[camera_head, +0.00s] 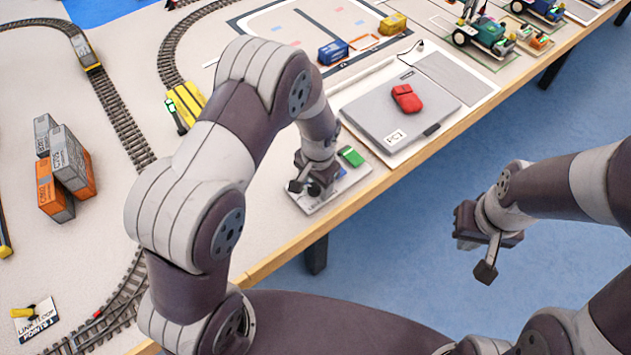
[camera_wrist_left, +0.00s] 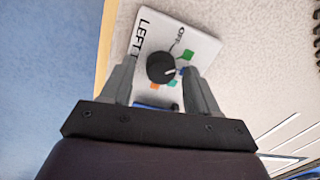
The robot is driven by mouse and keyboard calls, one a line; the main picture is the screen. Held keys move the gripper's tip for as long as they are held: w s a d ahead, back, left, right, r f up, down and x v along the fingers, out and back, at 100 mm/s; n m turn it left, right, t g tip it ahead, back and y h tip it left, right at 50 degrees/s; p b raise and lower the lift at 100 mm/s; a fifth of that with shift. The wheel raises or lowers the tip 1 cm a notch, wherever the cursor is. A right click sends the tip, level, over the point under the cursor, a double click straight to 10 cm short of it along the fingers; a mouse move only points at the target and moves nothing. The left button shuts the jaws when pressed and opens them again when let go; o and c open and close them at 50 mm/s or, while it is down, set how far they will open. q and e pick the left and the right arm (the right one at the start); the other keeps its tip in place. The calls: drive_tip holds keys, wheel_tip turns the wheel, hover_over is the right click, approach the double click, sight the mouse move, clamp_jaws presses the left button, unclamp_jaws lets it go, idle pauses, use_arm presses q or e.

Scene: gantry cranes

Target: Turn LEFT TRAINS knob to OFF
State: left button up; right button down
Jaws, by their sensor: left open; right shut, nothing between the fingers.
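The LEFT TRAINS panel (camera_wrist_left: 200,47) is a white plate with a round black knob (camera_wrist_left: 161,68), seen in the left wrist view. Its label is partly hidden; "LEFT" and "OFF" show. Green, blue and orange marks lie around the knob, whose white pointer line faces the blue mark. My left gripper (camera_wrist_left: 162,85) is open, its fingers on either side of the knob in this picture; I cannot tell if they touch it. In the head view my left gripper (camera_head: 312,188) is over the panel (camera_head: 342,184) and hides the knob. My right gripper (camera_head: 486,250) is shut and empty, over the blue floor.
Grey and orange containers (camera_head: 62,170) and tracks lie left. The table's wooden edge (camera_head: 290,248) runs close by.

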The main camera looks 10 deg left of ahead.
use_arm(q)
drive_tip(key=c, duration=1)
drive_tip(key=shift+c, duration=0.2)
drive_tip(key=n, duration=0.3)
drive_tip(key=shift+n, duration=0.3)
drive_tip(key=shift+a+n, duration=0.1)
drive_tip(key=shift+n, duration=2.2)
drive_tip(key=o, duration=1)
